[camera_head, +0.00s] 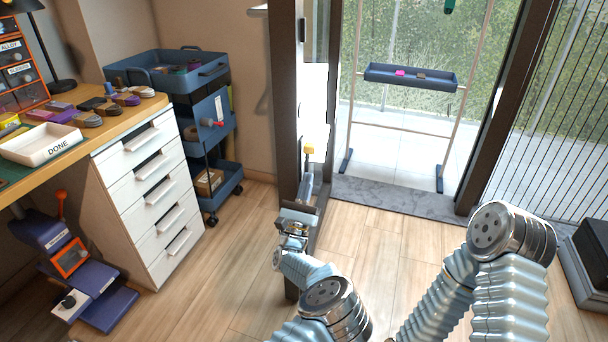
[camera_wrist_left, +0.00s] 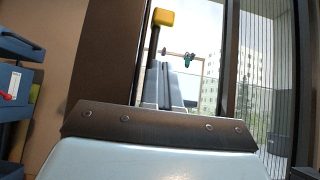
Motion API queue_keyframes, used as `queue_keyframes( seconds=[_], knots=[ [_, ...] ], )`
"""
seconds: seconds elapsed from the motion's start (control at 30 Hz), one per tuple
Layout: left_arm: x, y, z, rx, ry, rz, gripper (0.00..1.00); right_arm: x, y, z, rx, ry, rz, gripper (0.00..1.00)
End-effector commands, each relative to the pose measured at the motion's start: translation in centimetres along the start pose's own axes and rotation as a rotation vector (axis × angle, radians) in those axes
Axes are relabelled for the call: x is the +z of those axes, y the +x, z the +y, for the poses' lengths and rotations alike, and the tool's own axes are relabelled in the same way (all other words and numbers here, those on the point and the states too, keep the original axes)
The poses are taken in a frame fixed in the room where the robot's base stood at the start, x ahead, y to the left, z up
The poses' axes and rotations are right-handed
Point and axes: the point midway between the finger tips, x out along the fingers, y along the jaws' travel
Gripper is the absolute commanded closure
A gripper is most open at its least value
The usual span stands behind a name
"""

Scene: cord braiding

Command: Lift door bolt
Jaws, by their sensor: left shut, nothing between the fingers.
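The door bolt shows as a yellow knob (camera_head: 309,150) on a dark rod, upright beside the brown door frame post. In the left wrist view the yellow knob (camera_wrist_left: 163,17) stands above the fingers, with its dark rod running down just left of the fingertips. My left gripper (camera_head: 307,180) is shut and empty, pointing at the bolt from the near side, just below the knob. The fingers also show in the left wrist view (camera_wrist_left: 172,82). Whether they touch the rod I cannot tell; the rod's lower end is hidden. My right gripper is out of view; only its arm shows.
A doorway with a grey stone sill (camera_head: 400,200) opens to a balcony with a blue tray stand (camera_head: 410,78). At left are a blue trolley (camera_head: 165,65), white drawers (camera_head: 150,195) and a desk (camera_head: 120,118). The wooden floor between drawers and door is clear.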

Motion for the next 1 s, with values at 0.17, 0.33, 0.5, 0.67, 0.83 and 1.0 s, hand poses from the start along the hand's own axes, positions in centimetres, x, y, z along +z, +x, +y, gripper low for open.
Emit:
queue_keyframes(
  seconds=[0.17,0.33,0.5,0.67,0.83,1.0],
  knots=[
    [0.1,-4.2,0.0,-0.001,0.003,0.005,1.0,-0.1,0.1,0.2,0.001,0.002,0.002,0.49],
    [0.1,-7.2,0.1,0.0,0.002,0.004,1.0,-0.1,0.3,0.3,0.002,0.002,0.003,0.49],
    [0.1,-8.6,0.0,0.0,0.001,0.004,1.0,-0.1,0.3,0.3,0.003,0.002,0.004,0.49],
    [0.1,-8.8,0.0,0.0,0.001,0.002,1.0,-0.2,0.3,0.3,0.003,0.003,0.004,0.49],
    [0.1,-8.8,0.0,0.0,0.001,0.003,1.0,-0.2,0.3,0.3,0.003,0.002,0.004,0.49],
    [0.1,-8.8,0.1,0.0,0.001,0.003,1.0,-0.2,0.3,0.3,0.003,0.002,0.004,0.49]
  ],
)
